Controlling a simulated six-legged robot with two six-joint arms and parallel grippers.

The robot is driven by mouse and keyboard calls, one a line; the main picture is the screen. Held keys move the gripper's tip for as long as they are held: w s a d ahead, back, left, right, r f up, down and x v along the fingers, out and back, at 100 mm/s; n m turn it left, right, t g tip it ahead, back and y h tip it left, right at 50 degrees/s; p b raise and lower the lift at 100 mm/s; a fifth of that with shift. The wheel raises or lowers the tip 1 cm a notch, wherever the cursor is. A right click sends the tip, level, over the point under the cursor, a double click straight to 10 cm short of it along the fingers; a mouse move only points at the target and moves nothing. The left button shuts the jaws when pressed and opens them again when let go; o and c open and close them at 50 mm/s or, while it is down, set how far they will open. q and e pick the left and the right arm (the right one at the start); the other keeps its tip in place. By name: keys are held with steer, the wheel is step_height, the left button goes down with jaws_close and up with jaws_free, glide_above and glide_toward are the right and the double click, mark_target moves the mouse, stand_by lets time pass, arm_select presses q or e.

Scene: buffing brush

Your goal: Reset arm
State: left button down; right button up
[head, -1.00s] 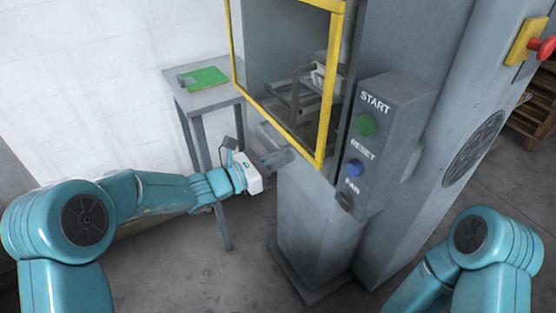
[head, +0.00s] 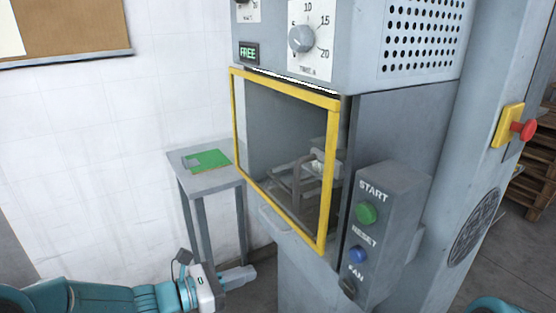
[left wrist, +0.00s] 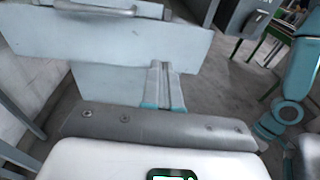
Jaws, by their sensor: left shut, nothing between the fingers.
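My left gripper (head: 238,277) is in the lower left of the head view, below the machine's yellow-framed window and in front of the small table. Its fingers are together and hold nothing. In the left wrist view the closed fingers (left wrist: 163,85) point toward a grey panel with a handle. My right gripper is outside the head view; only a bit of my right arm shows at the bottom right edge.
A grey machine (head: 410,130) has a yellow-framed window (head: 329,175) and a control box (head: 385,225) with green and blue buttons. A red stop button (head: 524,130) is at right. A small table (head: 222,181) carries a green board (head: 209,160).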

arm_select(q)
steer(key=s+a+f+m+g+y+p, duration=0.2)
steer(key=s+f+m+g+y+p, duration=0.6)
steer(key=s+f+m, duration=1.4)
steer(key=s+f+y, duration=0.2)
steer(key=s, duration=0.1)
steer(key=shift+s+a+y, duration=0.15)
steer(key=shift+s+y, duration=0.15)
